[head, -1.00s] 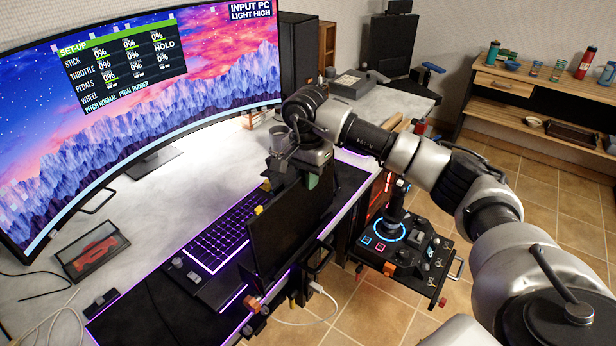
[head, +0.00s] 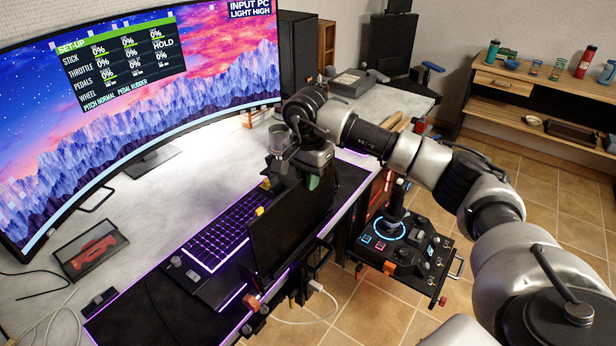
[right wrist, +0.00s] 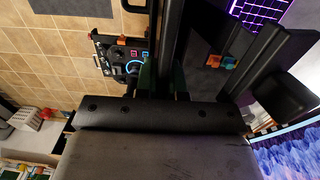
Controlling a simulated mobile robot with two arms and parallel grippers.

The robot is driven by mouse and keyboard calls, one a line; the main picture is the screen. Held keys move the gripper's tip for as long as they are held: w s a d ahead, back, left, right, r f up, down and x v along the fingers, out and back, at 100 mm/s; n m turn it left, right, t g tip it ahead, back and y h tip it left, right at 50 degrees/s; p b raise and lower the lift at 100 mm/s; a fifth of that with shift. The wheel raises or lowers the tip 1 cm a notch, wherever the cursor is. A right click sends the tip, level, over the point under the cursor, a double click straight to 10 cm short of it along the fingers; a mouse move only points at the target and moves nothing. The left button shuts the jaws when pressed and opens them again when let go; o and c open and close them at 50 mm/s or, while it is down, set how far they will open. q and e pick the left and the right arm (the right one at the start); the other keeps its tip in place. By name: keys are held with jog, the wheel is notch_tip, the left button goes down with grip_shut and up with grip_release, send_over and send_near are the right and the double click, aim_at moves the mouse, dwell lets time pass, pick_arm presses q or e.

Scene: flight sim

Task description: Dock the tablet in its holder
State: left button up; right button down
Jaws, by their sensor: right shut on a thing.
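The tablet is a thin dark panel (head: 292,232) standing nearly upright at the desk's front edge. My right gripper (head: 313,180) is shut on its upper edge, with green finger pads showing. In the right wrist view, the green fingers (right wrist: 163,78) close on the tablet's dark edge (right wrist: 170,35). Dark holder parts with a yellow piece (head: 259,211) and an orange piece (head: 250,303) show beside the tablet. Whether the tablet touches or sits in the holder cannot be told, as its lower edge is partly hidden. My left gripper is not in view.
A lit keyboard (head: 218,235) lies behind the tablet, under a large curved monitor (head: 140,95). A joystick panel (head: 400,245) stands to the right. A white cable (head: 318,290) hangs near the desk edge. A framed red item (head: 92,250) is at left.

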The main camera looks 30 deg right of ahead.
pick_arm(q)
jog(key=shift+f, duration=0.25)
pick_arm(e)
jog(key=shift+s+f, duration=0.1)
jog(key=shift+f, duration=0.2)
jog(key=c, duration=1.1)
grip_release()
jog(key=shift+c, duration=0.2)
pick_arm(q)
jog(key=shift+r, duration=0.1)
pick_arm(e)
jog(key=shift+r, duration=0.1)
notch_tip(320, 180, up, 7)
jog(key=p, duration=0.4)
jog(key=shift+r+p, duration=0.15)
jog(key=shift+p, duration=0.2)
jog(key=shift+r, duration=0.3)
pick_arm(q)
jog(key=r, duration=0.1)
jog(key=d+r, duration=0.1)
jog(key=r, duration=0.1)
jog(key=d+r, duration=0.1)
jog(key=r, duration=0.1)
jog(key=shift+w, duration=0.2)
pick_arm(e)
jog(key=shift+f, duration=0.1)
